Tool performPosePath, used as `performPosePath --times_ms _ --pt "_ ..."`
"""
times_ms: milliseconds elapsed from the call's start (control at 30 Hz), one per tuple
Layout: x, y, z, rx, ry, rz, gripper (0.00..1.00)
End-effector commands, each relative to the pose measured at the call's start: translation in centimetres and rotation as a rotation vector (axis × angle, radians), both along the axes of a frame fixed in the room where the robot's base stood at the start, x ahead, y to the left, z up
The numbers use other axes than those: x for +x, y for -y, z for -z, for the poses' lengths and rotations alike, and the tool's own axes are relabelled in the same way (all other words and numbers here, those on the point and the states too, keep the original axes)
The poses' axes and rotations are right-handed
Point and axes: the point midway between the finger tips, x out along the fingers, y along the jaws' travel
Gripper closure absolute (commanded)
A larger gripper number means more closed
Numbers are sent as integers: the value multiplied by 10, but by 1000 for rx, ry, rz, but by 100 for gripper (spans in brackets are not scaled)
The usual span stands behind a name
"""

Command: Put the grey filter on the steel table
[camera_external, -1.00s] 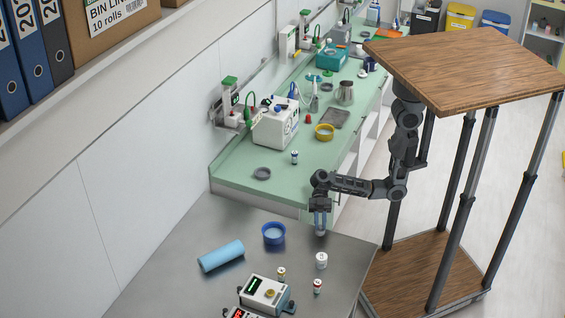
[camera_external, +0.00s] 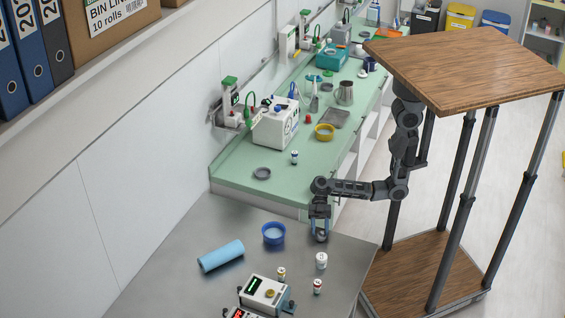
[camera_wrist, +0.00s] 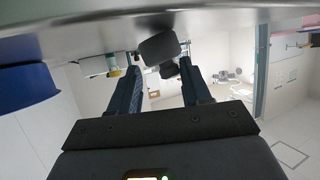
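The grey filter appears as a small grey rounded piece (camera_external: 321,237) at my fingertips, at the steel table's far right part. It also shows as a grey block (camera_wrist: 158,46) between and just beyond the fingertips in the wrist view, against the steel surface. My gripper (camera_external: 320,229) points down at the steel table (camera_external: 190,268). In the wrist view my gripper (camera_wrist: 160,68) has its two blue-grey fingers spread, with slight gaps beside the grey piece. Exact contact between filter and table is hard to see.
The green bench (camera_external: 235,178) behind carries a grey dish (camera_external: 262,173) and a small vial (camera_external: 294,157).

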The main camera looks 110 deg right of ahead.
Motion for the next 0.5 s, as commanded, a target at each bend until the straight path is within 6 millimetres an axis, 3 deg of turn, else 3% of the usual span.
performPosePath --times_ms 300,500 --pt "0 2 -4 0 -1 1 53" --pt "-11 30 -14 -1 1 4 53"
